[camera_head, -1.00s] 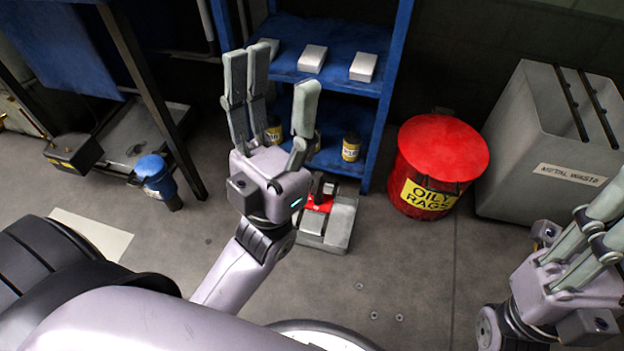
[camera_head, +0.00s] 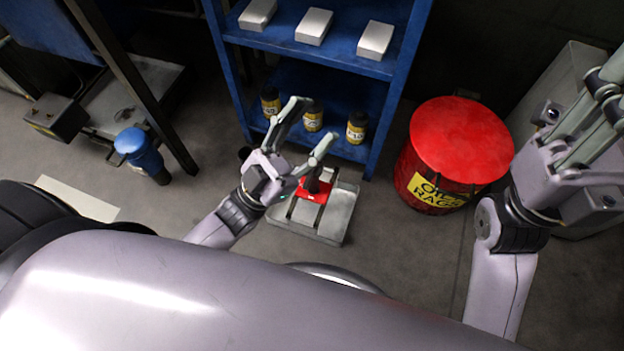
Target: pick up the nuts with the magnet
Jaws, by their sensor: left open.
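A red object with a dark upright handle, which looks like the magnet (camera_head: 314,191), sits in a grey metal tray (camera_head: 338,218) on the floor. My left gripper (camera_head: 312,124) is open and empty, with its fingers spread just above and to the left of the red object. I cannot tell whether a finger touches it. My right gripper (camera_head: 598,92) is raised at the right edge, its fingertips cut off by the frame. No nuts show now; my own body covers the lower part of the view.
A blue shelf (camera_head: 335,52) with pale boxes and dark yellow-labelled bottles (camera_head: 357,128) stands behind the tray. A red oily-rags bin (camera_head: 462,140) is to the right, beside a grey waste bin (camera_head: 560,82). A blue-capped object (camera_head: 145,152) stands at left. Floor between tray and red bin is clear.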

